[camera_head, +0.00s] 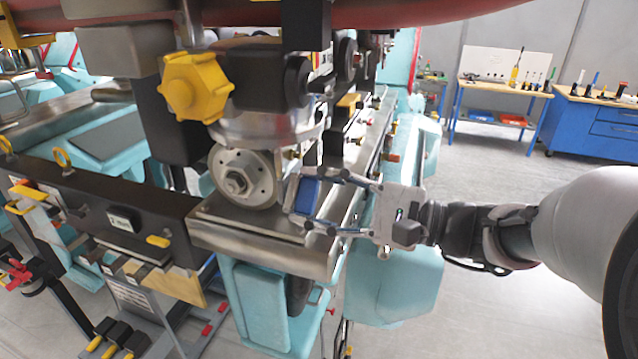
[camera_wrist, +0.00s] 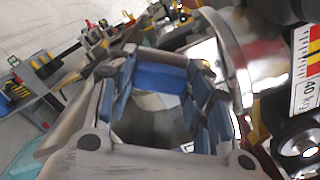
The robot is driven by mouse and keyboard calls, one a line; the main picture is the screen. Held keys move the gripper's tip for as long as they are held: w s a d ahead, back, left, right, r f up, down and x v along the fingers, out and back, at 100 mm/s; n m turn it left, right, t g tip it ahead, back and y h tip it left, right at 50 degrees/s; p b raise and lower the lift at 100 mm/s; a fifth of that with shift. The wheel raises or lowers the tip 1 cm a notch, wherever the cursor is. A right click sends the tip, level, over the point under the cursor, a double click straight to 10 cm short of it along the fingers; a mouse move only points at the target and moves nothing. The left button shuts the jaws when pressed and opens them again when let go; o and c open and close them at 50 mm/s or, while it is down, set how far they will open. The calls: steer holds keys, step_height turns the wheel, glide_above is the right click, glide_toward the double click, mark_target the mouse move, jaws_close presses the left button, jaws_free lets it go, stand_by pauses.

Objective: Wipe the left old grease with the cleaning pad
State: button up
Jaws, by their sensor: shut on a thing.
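My gripper (camera_head: 308,197) reaches in from the right and is shut on the blue cleaning pad (camera_head: 305,195). The pad sits between the fingertips beside the steel rail (camera_head: 262,235) and right of the round metal wheel (camera_head: 240,178). In the wrist view the blue pad (camera_wrist: 160,78) spans between the two fingers. I cannot tell whether the pad touches the rail. I cannot make out the old grease clearly; a dark area shows between the fingers in the wrist view, but it may be shadow.
A dark beam (camera_head: 110,215) with tags lies left. A blue workbench (camera_head: 597,118) and a tool table (camera_head: 503,88) stand back right. Open floor lies right of the rail.

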steer(key=shift+w+a, duration=0.2)
steer(key=shift+a, duration=0.3)
